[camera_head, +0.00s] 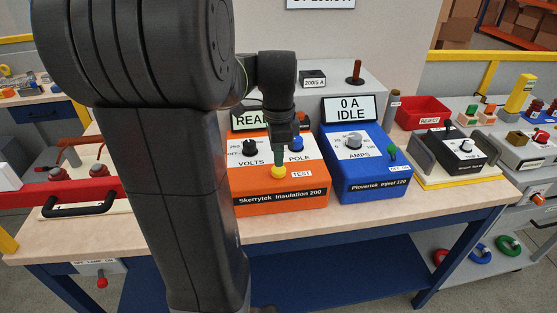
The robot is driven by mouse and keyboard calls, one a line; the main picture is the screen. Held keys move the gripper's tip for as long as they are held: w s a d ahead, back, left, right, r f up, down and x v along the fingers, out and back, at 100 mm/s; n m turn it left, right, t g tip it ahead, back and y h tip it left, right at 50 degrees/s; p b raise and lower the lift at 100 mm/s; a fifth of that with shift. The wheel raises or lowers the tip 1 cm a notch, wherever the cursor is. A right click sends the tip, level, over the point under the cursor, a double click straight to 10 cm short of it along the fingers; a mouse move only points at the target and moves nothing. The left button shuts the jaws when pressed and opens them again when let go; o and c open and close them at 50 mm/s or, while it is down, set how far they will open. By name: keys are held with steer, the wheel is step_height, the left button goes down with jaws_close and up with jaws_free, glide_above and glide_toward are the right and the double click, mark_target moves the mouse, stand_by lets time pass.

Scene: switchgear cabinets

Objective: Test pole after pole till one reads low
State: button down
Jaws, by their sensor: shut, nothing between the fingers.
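The orange insulation tester (285,187) stands on the bench in the middle of the view. Its label reads "Skerrytek Insulation 200". It has a black VOLTS knob (250,147), a blue POLE knob (297,143) and a yellow TEST button (278,171). Its display (248,121) is partly hidden by my arm; the letters "REA" show. My gripper (279,163) is shut and empty. It points down at the TEST button, its tip at or just above it; I cannot tell whether it touches. The pole setting is too small to read.
A blue injector (375,182) showing "0 A IDLE" stands close on the right. Farther right are a red REJECT bin (423,112) and a black meter (452,150) on a cream base.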

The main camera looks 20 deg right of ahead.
mark_target(278, 173)
steer(key=shift+f, duration=0.95)
step_height(278, 173, down, 2)
steer(key=shift+b, duration=0.5)
steer(key=shift+s+a+f, duration=0.2)
steer(key=shift+s+f, duration=0.05)
steer(key=shift+s, duration=0.05)
steer(key=shift+f, duration=0.1)
stand_by(0.4)
stand_by(0.4)
steer(key=shift+r+p, duration=0.4)
steer(key=shift+r, duration=0.2)
step_height(278, 173, up, 14)
steer(key=p, duration=0.2)
steer(key=shift+w+r+p, duration=0.2)
steer(key=shift+r+p, duration=0.05)
steer(key=shift+p, duration=0.15)
steer(key=shift+d, duration=0.1)
